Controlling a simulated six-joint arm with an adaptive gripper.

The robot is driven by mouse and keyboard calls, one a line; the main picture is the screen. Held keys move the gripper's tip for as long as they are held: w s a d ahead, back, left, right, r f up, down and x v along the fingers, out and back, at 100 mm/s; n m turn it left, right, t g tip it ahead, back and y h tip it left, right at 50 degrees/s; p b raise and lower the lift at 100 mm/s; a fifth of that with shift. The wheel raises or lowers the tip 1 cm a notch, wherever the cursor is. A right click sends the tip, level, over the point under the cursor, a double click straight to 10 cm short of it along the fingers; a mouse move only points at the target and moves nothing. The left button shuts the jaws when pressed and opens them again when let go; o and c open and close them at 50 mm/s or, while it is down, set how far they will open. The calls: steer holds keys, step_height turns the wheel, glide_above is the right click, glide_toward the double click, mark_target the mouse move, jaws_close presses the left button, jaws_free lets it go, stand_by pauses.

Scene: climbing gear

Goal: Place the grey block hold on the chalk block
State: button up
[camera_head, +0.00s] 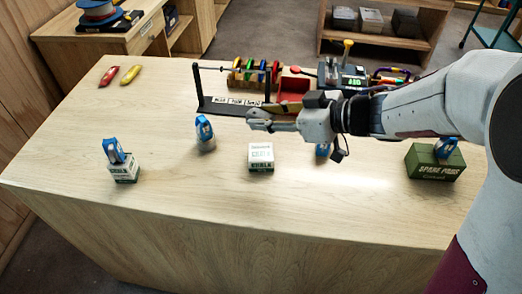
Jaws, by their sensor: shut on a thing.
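My gripper (258,120) is in the middle of the table, pointing left. It is shut on a small grey thing at its fingertips, which looks like the grey block hold; the fingers largely hide it and its outline is hard to make out. A white chalk block (261,153) with a green lower band stands on the table, nearer the camera than the gripper. Its top looks bare, and the gripper is apart from it. A second white and green block (124,171) stands at the left with a blue thing (114,150) on top.
One blue thing (204,129) stands left of the gripper, another (322,150) below my wrist. A green spare pads box (434,169) at the right carries a blue item. A black rack (232,107) and red tray (294,87) stand behind. The front of the table is clear.

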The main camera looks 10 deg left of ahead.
steer(key=shift+f, duration=0.1)
glide_above(267, 154)
steer(key=shift+a+f, duration=0.1)
steer(key=shift+f, duration=2.9)
steer(key=shift+f, duration=0.1)
steer(key=shift+f, duration=1.8)
steer(key=shift+f, duration=0.1)
steer(key=o, duration=1.1)
steer(key=shift+v, duration=6.05)
